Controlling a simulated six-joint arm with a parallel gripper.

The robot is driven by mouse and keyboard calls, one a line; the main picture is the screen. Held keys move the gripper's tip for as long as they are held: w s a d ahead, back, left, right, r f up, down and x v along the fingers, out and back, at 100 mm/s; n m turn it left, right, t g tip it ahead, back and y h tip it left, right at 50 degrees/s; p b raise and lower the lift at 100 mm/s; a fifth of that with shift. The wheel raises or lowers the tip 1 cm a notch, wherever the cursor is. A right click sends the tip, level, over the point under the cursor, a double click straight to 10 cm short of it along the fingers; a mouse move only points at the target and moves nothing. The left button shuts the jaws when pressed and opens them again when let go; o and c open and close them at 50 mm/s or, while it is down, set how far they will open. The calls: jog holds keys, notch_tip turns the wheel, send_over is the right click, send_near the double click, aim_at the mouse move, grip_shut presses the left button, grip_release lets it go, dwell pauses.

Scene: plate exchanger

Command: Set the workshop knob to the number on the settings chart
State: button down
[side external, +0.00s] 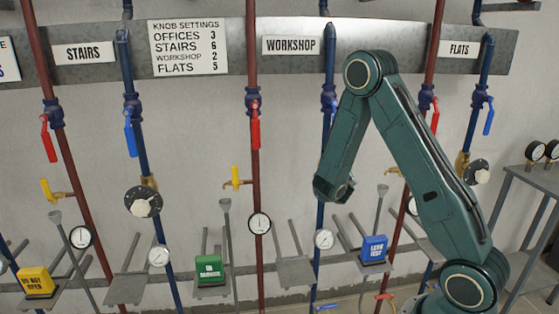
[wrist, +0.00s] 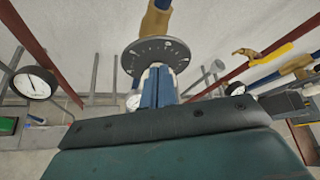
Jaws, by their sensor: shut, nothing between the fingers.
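The settings chart (side external: 187,47) on the back panel reads Offices 3, Stairs 6, Workshop 2, Flats 5. The Workshop sign (side external: 291,45) is beside a blue pipe; in the side view my arm hides that pipe's knob. In the wrist view, a grey round dial (wrist: 139,52) with marks around its face sits on a brass fitting, straight ahead of my gripper (wrist: 158,70). My gripper is shut and empty, its tips overlapping the dial's lower middle. I cannot tell whether they touch it. The number setting is too small to read.
Similar dials stand on the Stairs pipe (side external: 143,201) and the Flats pipe (side external: 476,172). Red and blue pipes with lever valves and gauges (side external: 259,223) surround the work. Brackets carry a yellow box (side external: 37,281), a green box (side external: 210,268) and a blue box (side external: 374,249).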

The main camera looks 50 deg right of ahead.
jog(key=shift+a, duration=0.15)
jog(key=shift+s+a, duration=2)
jog(key=shift+s, duration=0.05)
jog(key=shift+r, duration=0.1)
jog(key=s+a+r+m+y, duration=0.5)
jog(key=s+a+r+m, duration=0.3)
jog(key=a+m, duration=0.4)
jog(key=s+a+r+m+y, duration=0.6)
jog(key=a+m, duration=0.6)
jog(key=m, duration=0.6)
notch_tip(320, 180, up, 3)
jog(key=shift+s+a+m+g, duration=0.15)
jog(key=shift+s+m+g, duration=0.2)
jog(key=shift+s, duration=0.9)
